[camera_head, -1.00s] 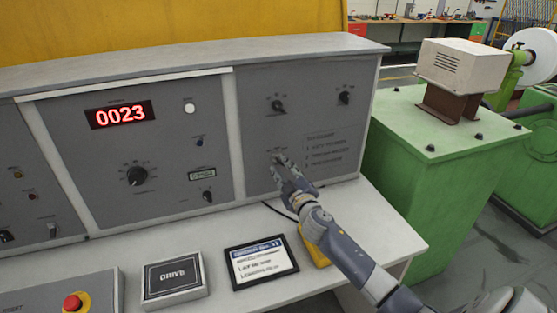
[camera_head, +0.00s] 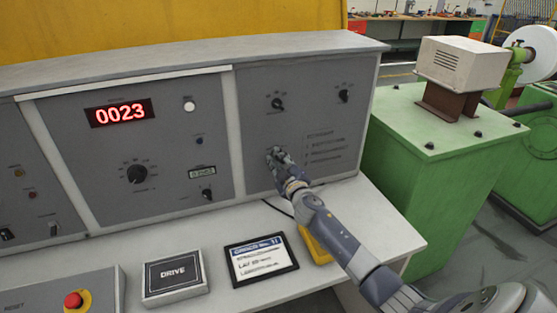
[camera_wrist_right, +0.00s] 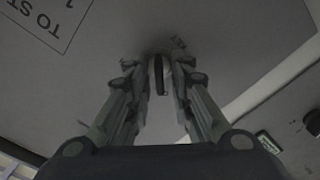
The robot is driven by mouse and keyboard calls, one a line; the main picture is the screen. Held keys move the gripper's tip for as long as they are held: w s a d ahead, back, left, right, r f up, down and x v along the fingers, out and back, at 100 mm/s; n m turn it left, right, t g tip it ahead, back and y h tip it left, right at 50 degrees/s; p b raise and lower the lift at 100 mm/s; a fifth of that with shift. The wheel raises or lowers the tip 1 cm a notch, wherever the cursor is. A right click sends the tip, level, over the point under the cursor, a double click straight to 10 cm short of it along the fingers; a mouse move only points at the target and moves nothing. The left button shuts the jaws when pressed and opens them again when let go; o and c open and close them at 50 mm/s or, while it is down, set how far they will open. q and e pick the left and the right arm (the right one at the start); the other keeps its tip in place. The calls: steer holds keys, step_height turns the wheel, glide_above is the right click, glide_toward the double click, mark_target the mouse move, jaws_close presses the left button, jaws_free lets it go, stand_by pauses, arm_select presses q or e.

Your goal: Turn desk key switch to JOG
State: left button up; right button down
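The key switch (camera_wrist_right: 158,76) is a dark upright piece on the grey right-hand panel (camera_head: 300,115) of the desk. My right gripper (camera_head: 276,154) is at the lower left part of this panel and hides the switch in the head view. In the right wrist view, the two fingers of my right gripper (camera_wrist_right: 159,66) stand on either side of the key. A narrow gap seems to show on each side of it, so the gripper looks open. The switch's position labels cannot be read. My left gripper is not in view.
Two other knobs (camera_head: 278,103) (camera_head: 344,96) sit higher on the same panel. A red 0023 display (camera_head: 120,113) is on the middle panel. A DRIVE box (camera_head: 174,274), a framed card (camera_head: 260,260) and a red button (camera_head: 73,300) are on the desktop.

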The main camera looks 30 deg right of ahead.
steer(key=shift+m, duration=2)
steer(key=shift+d+r+m, duration=0.1)
steer(key=shift+d+m, duration=0.05)
steer(key=shift+m, duration=1.05)
steer(key=shift+d+r+m, duration=0.1)
steer(key=shift+m, duration=1.1)
steer(key=c, duration=1.8)
jaws_free()
steer(key=shift+f, duration=0.1)
steer(key=shift+o, duration=0.2)
steer(key=v, duration=1.2)
steer(key=shift+f, duration=0.1)
